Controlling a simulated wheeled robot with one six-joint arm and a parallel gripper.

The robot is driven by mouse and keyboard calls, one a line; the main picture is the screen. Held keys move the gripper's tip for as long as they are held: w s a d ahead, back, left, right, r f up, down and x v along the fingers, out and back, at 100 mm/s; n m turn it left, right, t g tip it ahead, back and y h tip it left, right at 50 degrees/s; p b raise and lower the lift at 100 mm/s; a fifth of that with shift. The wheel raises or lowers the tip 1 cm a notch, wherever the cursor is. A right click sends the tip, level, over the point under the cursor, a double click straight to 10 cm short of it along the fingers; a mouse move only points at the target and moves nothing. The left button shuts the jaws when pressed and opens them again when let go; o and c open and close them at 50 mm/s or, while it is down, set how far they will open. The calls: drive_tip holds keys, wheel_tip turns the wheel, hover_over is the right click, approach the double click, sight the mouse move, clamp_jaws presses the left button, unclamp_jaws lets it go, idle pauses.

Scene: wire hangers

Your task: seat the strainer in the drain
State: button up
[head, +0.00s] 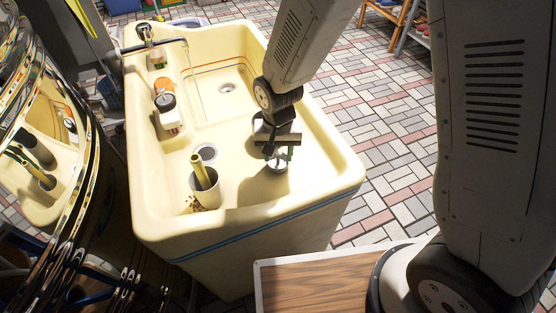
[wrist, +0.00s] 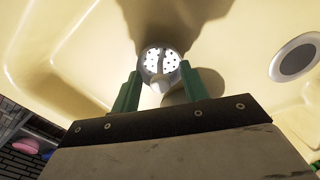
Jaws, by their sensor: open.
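The strainer (head: 277,166) is a small metal cup under my gripper (head: 276,151), in the near right part of the cream sink (head: 330,150). In the wrist view the strainer (wrist: 152,62) shows its holed round face and a central upright bar, just beyond the green fingertips (wrist: 161,77). The fingers are apart, one on each side of it. I cannot tell whether they touch it. A grey round drain fitting (head: 207,153) lies left of the strainer; it shows at the right in the wrist view (wrist: 296,58). Another metal drain (head: 227,88) lies in the far basin.
A cup (head: 205,193) holding a yellow tube stands left of the strainer, near the front wall. A tap (head: 147,34) is at the back left. The sink floor between strainer and grey fitting is clear.

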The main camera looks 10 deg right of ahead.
clamp_jaws()
drive_tip(key=shift+r, duration=0.15)
